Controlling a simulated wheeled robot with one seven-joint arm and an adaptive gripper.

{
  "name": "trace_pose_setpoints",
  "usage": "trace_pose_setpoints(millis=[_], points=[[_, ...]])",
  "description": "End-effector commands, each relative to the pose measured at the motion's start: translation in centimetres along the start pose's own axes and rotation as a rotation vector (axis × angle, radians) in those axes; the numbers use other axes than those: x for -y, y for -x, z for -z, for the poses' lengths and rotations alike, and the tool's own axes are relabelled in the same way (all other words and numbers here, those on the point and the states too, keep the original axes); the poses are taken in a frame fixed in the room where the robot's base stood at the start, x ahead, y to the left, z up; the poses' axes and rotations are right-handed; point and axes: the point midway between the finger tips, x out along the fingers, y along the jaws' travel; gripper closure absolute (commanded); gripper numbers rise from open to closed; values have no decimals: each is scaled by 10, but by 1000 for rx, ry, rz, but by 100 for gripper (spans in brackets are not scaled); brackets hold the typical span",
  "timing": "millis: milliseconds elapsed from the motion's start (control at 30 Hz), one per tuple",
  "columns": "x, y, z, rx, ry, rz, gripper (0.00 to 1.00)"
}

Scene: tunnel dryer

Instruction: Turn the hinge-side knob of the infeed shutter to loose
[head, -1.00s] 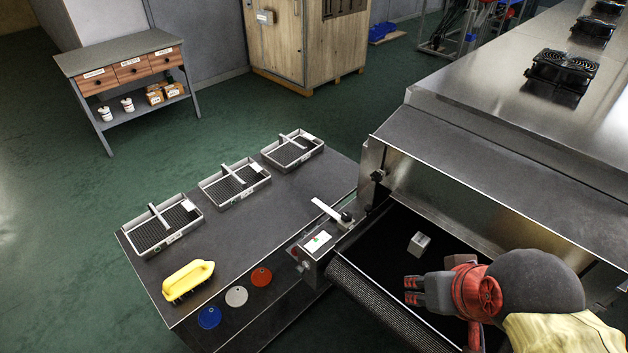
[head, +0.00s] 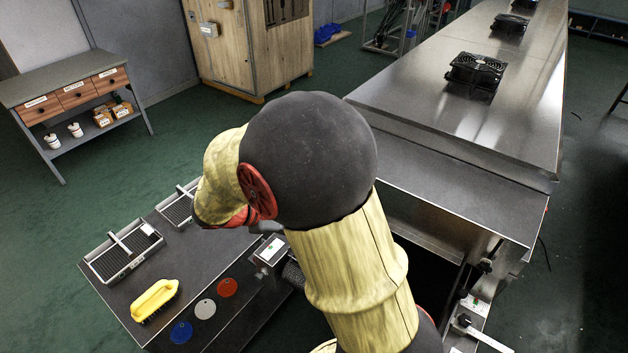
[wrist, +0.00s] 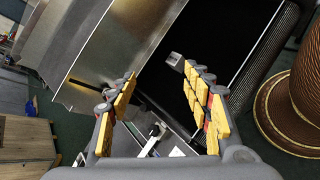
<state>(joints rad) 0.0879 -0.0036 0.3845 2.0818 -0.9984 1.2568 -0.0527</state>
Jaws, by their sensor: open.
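The infeed shutter (head: 428,222) is the metal panel at the near end of the dryer, above the dark infeed belt. A black knob (head: 486,265) sits on the post at its right end. The post at its left end is hidden behind my arm in the head view. I cannot tell which end has the hinge or how the knob is set.
A silver block (wrist: 175,60) lies on the black belt (wrist: 215,40). The side table holds mesh trays (head: 124,252), a yellow brush (head: 155,299) and coloured discs (head: 205,309).

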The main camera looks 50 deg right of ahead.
Motion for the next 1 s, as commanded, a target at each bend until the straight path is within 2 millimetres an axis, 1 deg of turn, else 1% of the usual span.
trace_pose_setpoints(millis=[33,100,167,300,433,500,600,700,800,867,1000], points=[[-13,-9,3,62,70,-40,50],[-31,-22,12,138,161,-109,50],[-45,-33,22,197,241,-170,50],[-69,-57,52,315,426,-312,50],[-80,-75,84,385,572,-435,50],[-81,-82,99,409,633,-489,50],[-81,-90,115,429,694,-545,50],[-79,-95,125,438,729,-579,50],[-82,-100,128,441,740,-592,50],[-85,-104,128,442,741,-592,50],[-97,-120,124,441,739,-589,50]])
